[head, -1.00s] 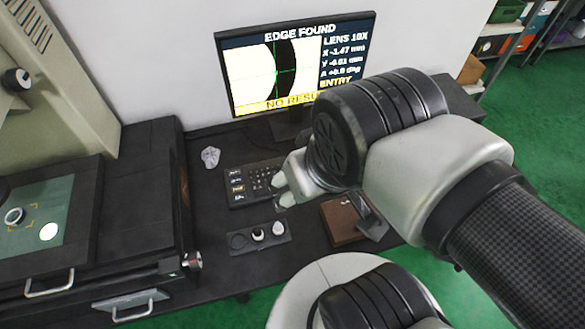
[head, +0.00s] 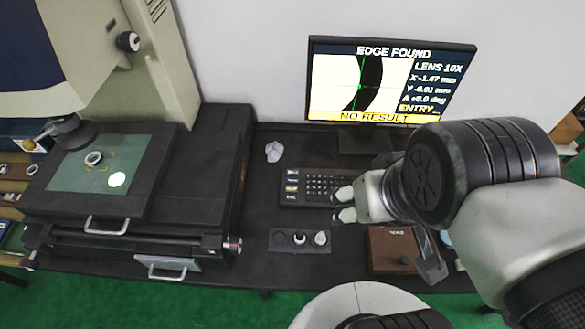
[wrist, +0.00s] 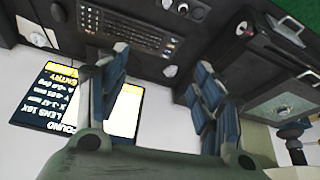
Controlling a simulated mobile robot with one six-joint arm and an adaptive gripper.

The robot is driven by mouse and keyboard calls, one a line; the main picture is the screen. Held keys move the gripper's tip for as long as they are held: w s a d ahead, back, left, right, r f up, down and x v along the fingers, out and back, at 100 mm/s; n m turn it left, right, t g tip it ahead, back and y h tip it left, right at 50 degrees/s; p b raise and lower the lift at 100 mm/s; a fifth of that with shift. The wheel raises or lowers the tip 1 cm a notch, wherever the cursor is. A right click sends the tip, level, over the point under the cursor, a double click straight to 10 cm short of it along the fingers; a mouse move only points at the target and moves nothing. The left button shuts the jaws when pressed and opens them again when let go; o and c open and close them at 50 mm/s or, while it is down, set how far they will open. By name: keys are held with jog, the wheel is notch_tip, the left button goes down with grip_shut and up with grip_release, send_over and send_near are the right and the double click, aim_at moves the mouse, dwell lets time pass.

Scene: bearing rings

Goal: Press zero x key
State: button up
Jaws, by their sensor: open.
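The black keypad (head: 315,187) lies on the dark bench below the monitor. Its left column has wider labelled keys (head: 292,182), one of them amber; their lettering is too small to read, so I cannot tell which is the zero x key. My gripper (head: 344,204) is at the keypad's right end in the head view and hides some of that end. In the wrist view the keypad (wrist: 135,35) shows upside down beyond my fingers. My gripper (wrist: 155,72) is open there, with nothing between its fingers. Contact with any key cannot be seen.
The monitor (head: 390,80) stands behind, reading "EDGE FOUND" and "NO RESULT". A measuring stage (head: 65,205) with a ring (head: 93,158) is at left. A small tray (head: 283,243) with round parts and a brown box (head: 385,262) lie in front.

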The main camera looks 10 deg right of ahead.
jog(key=shift+c, duration=0.3)
grip_shut()
dwell(0.4)
dwell(1.1)
